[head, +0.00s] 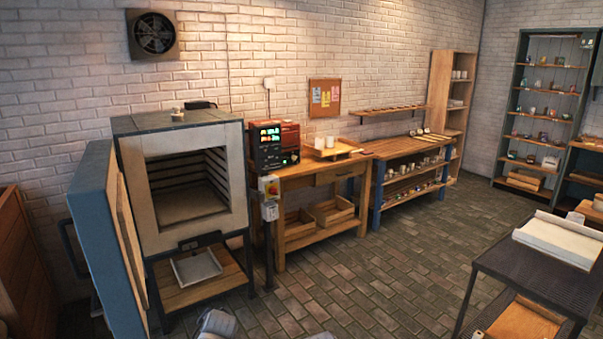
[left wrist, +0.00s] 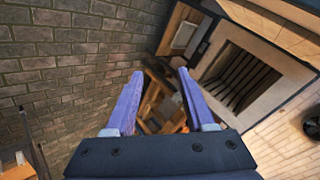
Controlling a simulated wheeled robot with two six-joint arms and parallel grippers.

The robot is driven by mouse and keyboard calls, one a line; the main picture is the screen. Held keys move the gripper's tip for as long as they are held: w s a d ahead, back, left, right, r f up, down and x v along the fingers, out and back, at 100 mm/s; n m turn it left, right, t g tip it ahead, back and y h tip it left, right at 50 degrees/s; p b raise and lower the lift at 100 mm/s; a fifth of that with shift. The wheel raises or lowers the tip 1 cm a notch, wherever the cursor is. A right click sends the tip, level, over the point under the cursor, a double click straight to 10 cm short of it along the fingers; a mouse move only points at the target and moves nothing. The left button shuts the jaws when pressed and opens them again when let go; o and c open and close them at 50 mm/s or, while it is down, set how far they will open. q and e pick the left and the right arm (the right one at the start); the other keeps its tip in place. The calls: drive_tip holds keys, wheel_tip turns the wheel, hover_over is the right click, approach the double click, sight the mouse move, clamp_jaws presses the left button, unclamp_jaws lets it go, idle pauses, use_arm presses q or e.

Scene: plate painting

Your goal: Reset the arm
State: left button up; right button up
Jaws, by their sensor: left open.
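My left gripper (left wrist: 160,88) shows in the left wrist view with its two purple-blue fingers spread apart and nothing between them. Beyond the fingers, the kiln (left wrist: 240,75) appears tilted at the right, well apart from the gripper. In the head view the kiln (head: 190,190) stands at the left with its door (head: 110,240) swung open and its chamber looking empty. A grey piece of my own arm shows at the bottom edge of the head view. No gripper fingers show in the head view, and my right gripper is in neither view.
A wooden bench (head: 300,180) with a control box (head: 275,145) stands right of the kiln. A second table (head: 410,150) holds several cups. A dark metal table (head: 530,270) with a pale slab (head: 560,240) is at the right. The brick floor (head: 370,280) between is clear.

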use_arm(q)
drive_tip(key=s+d+f+n+g+h, duration=0.1)
drive_tip(key=s+d+f+g, duration=0.2)
drive_tip(key=s+d, duration=0.6)
drive_tip(key=s+d+f+n+g+h, duration=0.1)
drive_tip(key=s+d+f+g+h, duration=0.1)
drive_tip(key=s+d+g, duration=0.3)
drive_tip(key=s+d+f, duration=0.1)
drive_tip(key=s+d, duration=0.3)
drive_tip(key=s, duration=0.2)
drive_tip(key=shift+f+g, duration=0.3)
drive_tip(key=shift+f, duration=0.1)
